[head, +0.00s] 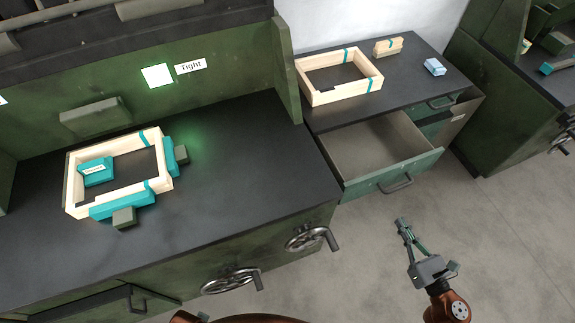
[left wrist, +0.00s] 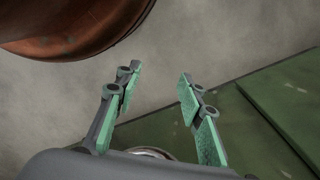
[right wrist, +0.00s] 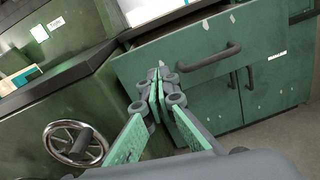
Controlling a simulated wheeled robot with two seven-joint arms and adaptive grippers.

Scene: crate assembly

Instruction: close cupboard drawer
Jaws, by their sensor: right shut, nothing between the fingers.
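The cupboard drawer (head: 394,171) is pulled open at the right of the workbench in the head view. Its inside is bare where I see it. Its green front and dark handle (right wrist: 208,60) show in the right wrist view. My right gripper (head: 403,222) is shut and empty, in front of and below the drawer front in the head view; I cannot tell whether it touches it. In the right wrist view its fingertips (right wrist: 158,82) overlap the drawer front, left of the handle. My left gripper (left wrist: 157,90) is open and empty in the left wrist view, and is not seen in the head view.
A wooden frame (head: 306,89), wooden pieces (head: 388,46) and a light blue block (head: 435,67) lie on the cupboard top. The workbench (head: 255,150) on the left holds another wooden frame (head: 75,185) with teal clamps. Handwheels (head: 307,238) project from its front. Grey floor is clear around my right gripper.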

